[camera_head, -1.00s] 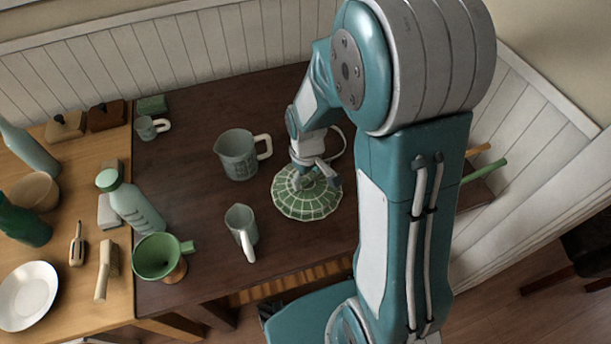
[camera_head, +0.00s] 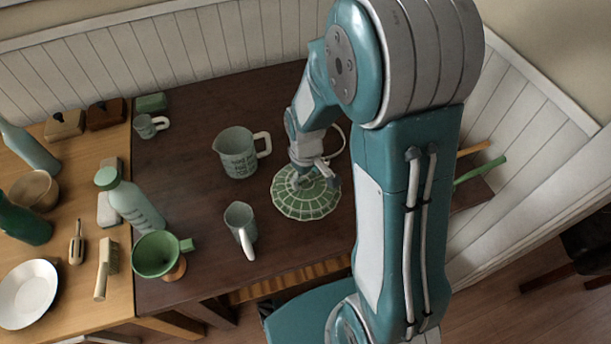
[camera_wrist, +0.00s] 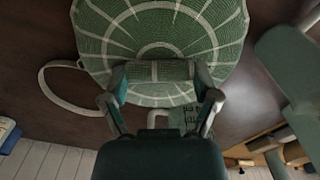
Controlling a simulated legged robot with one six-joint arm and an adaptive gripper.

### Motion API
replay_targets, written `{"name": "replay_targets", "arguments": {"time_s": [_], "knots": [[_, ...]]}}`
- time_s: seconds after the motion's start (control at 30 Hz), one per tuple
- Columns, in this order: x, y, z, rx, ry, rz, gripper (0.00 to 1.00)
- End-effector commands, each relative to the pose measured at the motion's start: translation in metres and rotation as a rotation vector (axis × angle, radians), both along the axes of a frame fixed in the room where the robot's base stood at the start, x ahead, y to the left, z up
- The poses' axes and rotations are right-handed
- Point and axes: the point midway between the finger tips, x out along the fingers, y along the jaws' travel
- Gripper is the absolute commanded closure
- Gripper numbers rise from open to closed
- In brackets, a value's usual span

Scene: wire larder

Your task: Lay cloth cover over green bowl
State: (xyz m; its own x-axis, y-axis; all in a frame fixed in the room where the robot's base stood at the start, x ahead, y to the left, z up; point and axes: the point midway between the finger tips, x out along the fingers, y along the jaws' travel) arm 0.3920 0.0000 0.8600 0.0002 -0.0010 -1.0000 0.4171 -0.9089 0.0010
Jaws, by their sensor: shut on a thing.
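The cloth cover (camera_head: 306,205) is round, green with pale ribs and rings, and sits low at the right part of the dark table. My gripper (camera_head: 311,178) is right above it, shut on its raised middle. In the wrist view, the fingers of my gripper (camera_wrist: 160,75) close on a green grip at the middle of the cover (camera_wrist: 205,38). A pale loop sticks out beside the cover.
A measuring jug (camera_head: 237,155) and a small pitcher (camera_head: 240,222) stand left of the cover. A lighter table (camera_head: 85,200) at left holds a bottle (camera_head: 133,202), a white plate (camera_head: 28,294) and brushes. A panelled wall is behind.

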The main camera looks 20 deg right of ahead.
Motion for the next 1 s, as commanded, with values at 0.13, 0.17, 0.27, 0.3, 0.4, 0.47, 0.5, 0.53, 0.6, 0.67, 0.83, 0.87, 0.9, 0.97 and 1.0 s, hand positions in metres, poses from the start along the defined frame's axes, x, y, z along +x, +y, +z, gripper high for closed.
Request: {"name": "replay_targets", "arguments": {"time_s": [0.13, 0.17, 0.27, 0.3, 0.4, 0.47, 0.5, 0.53, 0.6, 0.67, 0.83, 0.87, 0.9, 0.97, 1.0], "knots": [[0.000, 0.000, 0.000, 0.000, 0.000, 0.000, 0.68], [0.000, 0.000, 0.000, 0.000, 0.000, 0.000, 0.68], [0.000, 0.000, 0.000, 0.000, 0.000, 0.000, 0.68], [0.000, 0.001, 0.000, 0.000, 0.000, 0.000, 0.68], [0.000, 0.001, 0.000, 0.000, 0.000, 0.000, 0.68], [0.000, 0.001, 0.000, 0.000, 0.000, 0.000, 0.68], [0.000, 0.001, 0.000, 0.000, 0.000, 0.000, 0.68], [0.000, 0.001, 0.000, 0.000, 0.000, 0.000, 0.68], [0.000, 0.001, -0.001, 0.000, 0.000, 0.000, 0.68], [0.000, 0.001, -0.003, 0.000, 0.000, 0.000, 0.68], [0.000, 0.001, -0.006, 0.000, 0.001, 0.000, 0.68], [0.000, 0.000, -0.007, 0.000, 0.001, 0.000, 0.68], [0.000, 0.000, -0.008, 0.000, 0.001, 0.000, 0.68], [0.000, 0.001, -0.009, 0.000, 0.001, 0.000, 0.68], [0.000, 0.001, -0.010, 0.000, 0.001, 0.000, 0.68]]}}
